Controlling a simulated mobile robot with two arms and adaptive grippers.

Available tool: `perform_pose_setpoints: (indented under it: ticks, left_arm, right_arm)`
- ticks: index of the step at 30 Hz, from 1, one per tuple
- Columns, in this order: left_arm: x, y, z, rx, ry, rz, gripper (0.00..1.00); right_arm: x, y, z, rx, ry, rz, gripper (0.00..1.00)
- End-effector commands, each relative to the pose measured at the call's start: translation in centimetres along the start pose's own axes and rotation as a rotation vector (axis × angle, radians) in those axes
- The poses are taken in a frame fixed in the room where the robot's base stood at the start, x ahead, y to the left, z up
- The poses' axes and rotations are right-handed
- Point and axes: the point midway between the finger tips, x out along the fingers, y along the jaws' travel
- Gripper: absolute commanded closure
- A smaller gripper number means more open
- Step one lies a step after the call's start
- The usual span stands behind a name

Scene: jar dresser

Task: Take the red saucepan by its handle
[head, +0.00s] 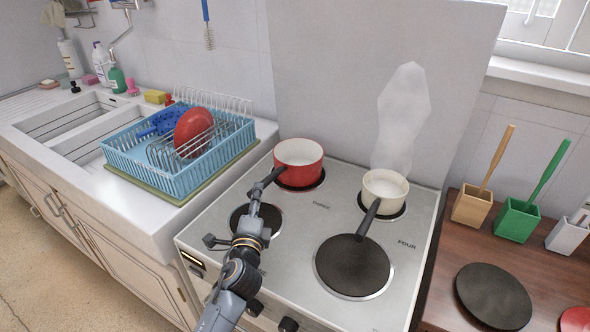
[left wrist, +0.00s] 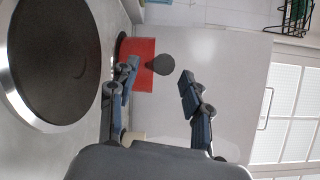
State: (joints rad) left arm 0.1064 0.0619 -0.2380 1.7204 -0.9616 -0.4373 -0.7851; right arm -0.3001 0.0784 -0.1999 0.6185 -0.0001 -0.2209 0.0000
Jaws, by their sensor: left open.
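The red saucepan (head: 299,172) stands upright on the back left burner, with a pale inside. Its dark handle (head: 270,178) points toward the front left of the stove, at my left gripper (head: 254,203). In the left wrist view the red saucepan (left wrist: 140,51) is beyond the fingers, and its handle (left wrist: 160,65) shows nearly end-on as a dark round knob. My left gripper (left wrist: 158,80) is open, its two fingers on either side of the handle's line. I cannot tell whether the handle's end is between the fingertips or just beyond them. My right gripper is not in view.
A cream saucepan (head: 384,187) with a dark handle stands on the back right burner, with steam above it. The front right burner (head: 353,267) is bare. A blue dish rack (head: 133,156) with a red dish (head: 193,132) is left of the stove.

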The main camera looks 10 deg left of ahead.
Motion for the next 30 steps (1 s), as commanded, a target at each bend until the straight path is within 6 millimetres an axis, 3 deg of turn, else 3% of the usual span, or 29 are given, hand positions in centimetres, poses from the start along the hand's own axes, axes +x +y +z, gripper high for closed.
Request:
perform_pose_setpoints:
  ticks: [7,16,24,30]
  left_arm:
    - [3.5,-0.1,0.4,-0.001,0.000,-0.002,0.51]
    - [4.0,0.0,0.4,-0.001,0.000,-0.001,0.51]
    - [4.0,0.0,0.4,0.000,0.000,-0.001,1.00]
    - [4.0,-0.4,0.4,-0.003,0.000,-0.008,1.00]
  right_arm:
    - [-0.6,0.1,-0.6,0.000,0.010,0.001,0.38]
    - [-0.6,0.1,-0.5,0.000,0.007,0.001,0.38]
    - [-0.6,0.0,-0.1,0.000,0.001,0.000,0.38]
    - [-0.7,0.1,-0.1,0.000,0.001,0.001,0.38]
